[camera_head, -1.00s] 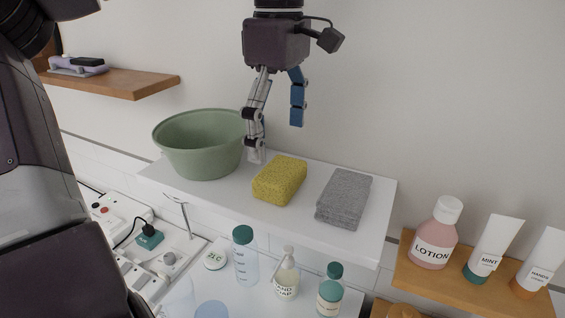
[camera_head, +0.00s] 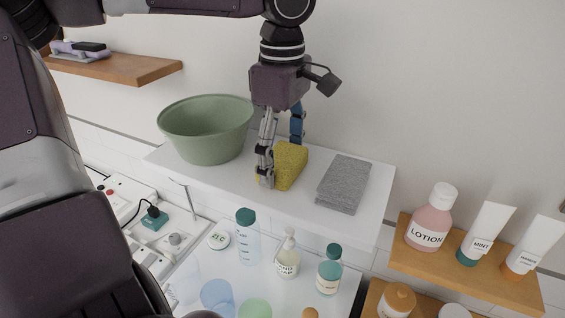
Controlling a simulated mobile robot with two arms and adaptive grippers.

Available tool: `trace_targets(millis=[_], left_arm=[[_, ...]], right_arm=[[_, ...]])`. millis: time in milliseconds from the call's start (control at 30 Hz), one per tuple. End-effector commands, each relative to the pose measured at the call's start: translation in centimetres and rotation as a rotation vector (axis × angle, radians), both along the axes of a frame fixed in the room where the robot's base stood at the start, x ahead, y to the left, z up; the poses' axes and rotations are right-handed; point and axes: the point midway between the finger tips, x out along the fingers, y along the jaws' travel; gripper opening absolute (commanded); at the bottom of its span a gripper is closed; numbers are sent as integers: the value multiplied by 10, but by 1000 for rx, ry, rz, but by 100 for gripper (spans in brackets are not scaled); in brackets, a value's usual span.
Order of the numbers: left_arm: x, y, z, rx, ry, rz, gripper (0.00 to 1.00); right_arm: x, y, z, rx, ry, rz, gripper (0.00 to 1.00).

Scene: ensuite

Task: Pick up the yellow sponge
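The yellow sponge (camera_head: 291,166) is on the white shelf (camera_head: 228,187), between a green basin and a grey folded cloth. It looks tilted, with its right side raised. My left gripper (camera_head: 281,165) reaches down over it from above. The grey finger is in front of the sponge's left side, and the blue finger is behind it, partly hidden by the sponge. The fingers are apart with the sponge between them; whether both press on it is hard to see. My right gripper is not in view.
The green basin (camera_head: 205,130) stands left of the gripper, close by. The grey cloth (camera_head: 343,183) lies just right of the sponge. Bottles, including a soap bottle (camera_head: 286,256), stand below the shelf. A lower right shelf holds a lotion bottle (camera_head: 431,220) and tubes.

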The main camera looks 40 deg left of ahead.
Motion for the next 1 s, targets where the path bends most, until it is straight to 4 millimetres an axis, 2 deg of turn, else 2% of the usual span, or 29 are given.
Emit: trace_targets(millis=[33,133,167,467,633,767,1000], left_arm=[[0,0,0,0,0,0,67],[0,0,0,0,0,0,56],[0,0,0,0,0,0,55],[0,0,2,0,-1,0,55],[1,1,15,3,-3,1,55],[1,0,38,2,-6,2,55],[2,0,108,2,-6,3,55]], right_arm=[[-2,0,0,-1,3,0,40],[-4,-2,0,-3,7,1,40],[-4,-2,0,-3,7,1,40],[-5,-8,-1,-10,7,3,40],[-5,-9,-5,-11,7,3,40],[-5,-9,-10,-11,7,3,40],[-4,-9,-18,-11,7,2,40]])
